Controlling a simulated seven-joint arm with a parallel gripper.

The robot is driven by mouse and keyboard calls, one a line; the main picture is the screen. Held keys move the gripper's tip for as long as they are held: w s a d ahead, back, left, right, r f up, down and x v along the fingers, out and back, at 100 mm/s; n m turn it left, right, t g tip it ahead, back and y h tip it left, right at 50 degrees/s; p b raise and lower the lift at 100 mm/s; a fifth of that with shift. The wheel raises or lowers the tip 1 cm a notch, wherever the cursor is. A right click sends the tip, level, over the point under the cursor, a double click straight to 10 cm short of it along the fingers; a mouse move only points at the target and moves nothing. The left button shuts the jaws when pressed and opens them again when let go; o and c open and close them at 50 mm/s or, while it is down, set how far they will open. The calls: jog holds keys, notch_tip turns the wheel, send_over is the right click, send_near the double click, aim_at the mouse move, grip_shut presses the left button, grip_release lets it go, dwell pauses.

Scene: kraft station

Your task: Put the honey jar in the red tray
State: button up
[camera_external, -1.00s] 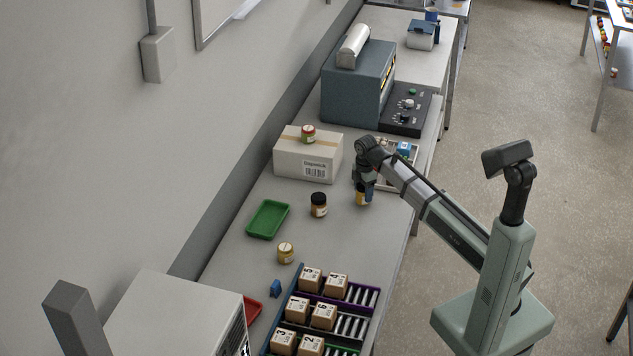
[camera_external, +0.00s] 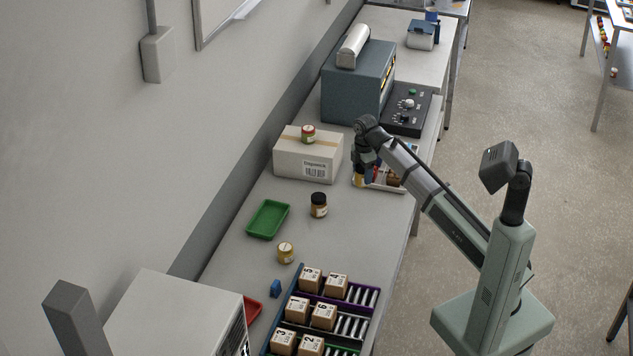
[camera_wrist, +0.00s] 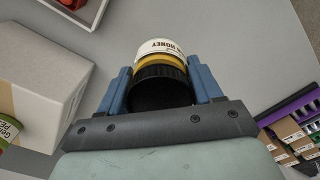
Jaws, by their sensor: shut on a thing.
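My gripper (camera_external: 361,172) is shut on the honey jar (camera_external: 359,180) and holds it above the worktop, beside the carton. In the wrist view the honey jar (camera_wrist: 160,56) sits between the two blue fingers (camera_wrist: 160,88), with a black lid, amber contents and a white label reading HONEY. The red tray (camera_external: 252,311) is at the bottom of the external view, between a large white machine and the box rack. Most of it is hidden behind the machine. The red tray cannot be made out in the wrist view.
A carton (camera_external: 301,164) with a small jar (camera_external: 308,134) on top stands left of my gripper. A rack (camera_external: 318,296) holds several numbered boxes.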

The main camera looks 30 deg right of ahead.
jog(key=s+a+n, duration=0.4)
jog(key=s+a, duration=0.7)
jog(key=a, duration=0.8)
jog(key=s+a+n, duration=0.3)
jog(key=s+a, duration=0.8)
jog(key=a, duration=0.8)
jog(key=s+a+n, duration=0.4)
jog(key=s+a, duration=0.6)
jog(key=a, duration=0.9)
jog(key=a+n, duration=0.3)
jog(key=a, duration=0.4)
jog(key=shift+w+a+f+n, duration=0.15)
jog(key=shift+f+n, duration=0.45)
jog(key=shift+f, duration=0.95)
jog(key=shift+w+f+n, duration=0.2)
jog(key=shift+f+n, duration=0.4)
jog(key=shift+f, duration=0.95)
jog(key=shift+w+a+f+n, duration=0.15)
jog(key=shift+f+n, duration=0.45)
jog(key=shift+f, duration=0.95)
jog(key=shift+d+f, duration=0.1)
jog(key=o, duration=1.3)
